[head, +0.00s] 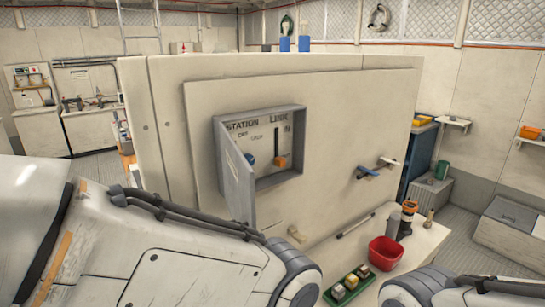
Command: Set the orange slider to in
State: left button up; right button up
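The orange slider (281,161) sits at the lower end of a dark upright slot inside a grey wall box (303,150). The word IN is printed beside the upper part of the slot, under a larger label that seems to read LINK. A blue knob (250,160) is to the left of the slider, partly hidden by the box door. The grey door (238,182) is hinged on the left and stands open. My two arms show in the lower part of the head view, but neither gripper is in view, and nothing touches the slider.
Below, a white counter (413,252) holds a red bin (385,252), a dark cylinder with an orange top (407,218) and a green tray (349,286) of blocks. The space before the box opening looks clear.

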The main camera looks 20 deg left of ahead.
aim_at(280, 162)
jog(key=z, duration=1.95)
jog(key=i, duration=1.05)
jog(key=u, duration=2.55)
